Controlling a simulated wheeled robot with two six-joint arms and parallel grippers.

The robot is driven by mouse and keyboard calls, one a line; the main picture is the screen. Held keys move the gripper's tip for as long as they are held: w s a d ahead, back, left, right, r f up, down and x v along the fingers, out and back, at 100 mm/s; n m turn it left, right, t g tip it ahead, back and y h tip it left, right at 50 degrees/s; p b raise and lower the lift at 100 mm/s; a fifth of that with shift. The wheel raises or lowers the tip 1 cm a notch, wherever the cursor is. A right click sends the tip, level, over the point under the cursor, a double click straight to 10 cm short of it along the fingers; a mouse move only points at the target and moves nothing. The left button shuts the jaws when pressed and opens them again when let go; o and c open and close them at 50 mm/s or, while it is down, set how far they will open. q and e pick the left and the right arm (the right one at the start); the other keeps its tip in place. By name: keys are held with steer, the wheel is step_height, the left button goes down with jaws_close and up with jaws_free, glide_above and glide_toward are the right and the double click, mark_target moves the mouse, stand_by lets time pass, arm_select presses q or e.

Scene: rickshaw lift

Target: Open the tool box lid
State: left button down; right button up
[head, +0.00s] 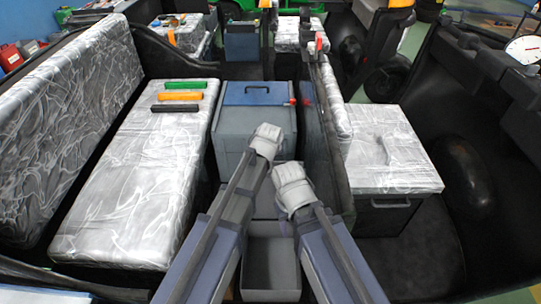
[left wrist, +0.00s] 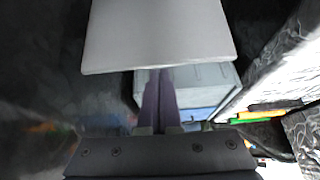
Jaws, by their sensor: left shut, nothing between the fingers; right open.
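The grey tool box (head: 250,129) stands in the middle of the head view. Its blue lid (head: 268,93) has a dark handle and lies flat and closed on top. My left gripper (head: 266,135) is in front of the box, low against its front face in the picture; I cannot tell whether it touches. In the left wrist view its fingers (left wrist: 160,100) are together and empty, in front of a pale grey and blue box that looks like the tool box (left wrist: 205,82). My right gripper (head: 288,170) is open, nearer and slightly to the right.
A wrapped bench seat (head: 140,180) on the left holds green, orange and black handles (head: 180,96). An open grey bin (head: 270,267) lies between my arms. A dark partition (head: 325,140) and a wrapped seat (head: 388,160) close off the right.

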arm_select(q)
steer(key=p+v, duration=0.3)
steer(key=v, duration=0.2)
steer(key=shift+s+r+p, duration=0.2)
steer(key=shift+s+p, duration=0.1)
steer(key=shift+s, duration=0.1)
